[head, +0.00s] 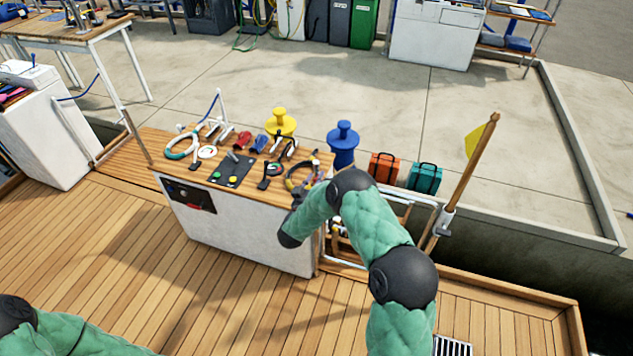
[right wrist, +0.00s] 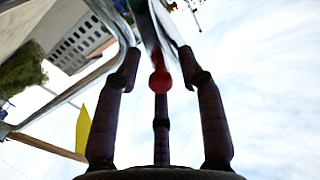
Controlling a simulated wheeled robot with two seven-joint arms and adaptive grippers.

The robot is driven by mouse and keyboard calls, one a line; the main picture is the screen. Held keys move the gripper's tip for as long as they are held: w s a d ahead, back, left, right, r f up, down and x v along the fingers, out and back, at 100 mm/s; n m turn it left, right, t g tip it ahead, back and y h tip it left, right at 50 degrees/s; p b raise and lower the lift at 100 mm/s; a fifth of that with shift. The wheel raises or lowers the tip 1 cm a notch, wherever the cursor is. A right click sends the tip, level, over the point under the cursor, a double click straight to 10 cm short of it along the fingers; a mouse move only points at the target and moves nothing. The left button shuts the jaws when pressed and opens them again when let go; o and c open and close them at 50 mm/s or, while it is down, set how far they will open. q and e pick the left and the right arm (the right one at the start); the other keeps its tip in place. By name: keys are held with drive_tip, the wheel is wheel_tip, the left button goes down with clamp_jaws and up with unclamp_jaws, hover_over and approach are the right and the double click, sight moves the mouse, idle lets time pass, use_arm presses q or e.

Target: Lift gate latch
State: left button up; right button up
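My right gripper (right wrist: 159,70) is open in the right wrist view, with its dark fingers spread apart. A red ball-shaped knob (right wrist: 160,79), which looks like the latch's handle, shows between the fingertips. I cannot tell whether any finger touches it. Bright metal strips (right wrist: 148,28) run up just behind the knob. In the head view the metal gate (head: 345,265) is beside the right end of the white counter, partly covered by my right arm; the latch cannot be made out there. My left gripper is out of view; only part of the left arm shows at bottom left.
The white counter (head: 245,242) has a wooden top with tools, ropes and pads. A blue bollard (head: 342,145), an orange case (head: 384,168) and a teal case (head: 424,178) stand on the dock behind. A yellow flag (head: 474,141) is right of the gate. The wooden deck (head: 165,290) is clear.

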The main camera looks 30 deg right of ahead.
clamp_jaws()
drive_tip(key=shift+a+f, duration=0.1)
drive_tip(key=n, duration=0.1)
drive_tip(key=w+a+n, duration=0.1)
drive_tip(key=n, duration=0.1)
drive_tip(key=shift+a+p, duration=0.1)
drive_tip(key=shift+p, duration=0.25)
drive_tip(key=shift+f+n, duration=0.15)
drive_tip(key=shift+n, duration=0.25)
drive_tip(key=shift+a, duration=0.1)
drive_tip(key=shift+o, duration=1.7)
unclamp_jaws()
drive_tip(key=shift+w, duration=0.1)
drive_tip(key=shift+r, duration=0.25)
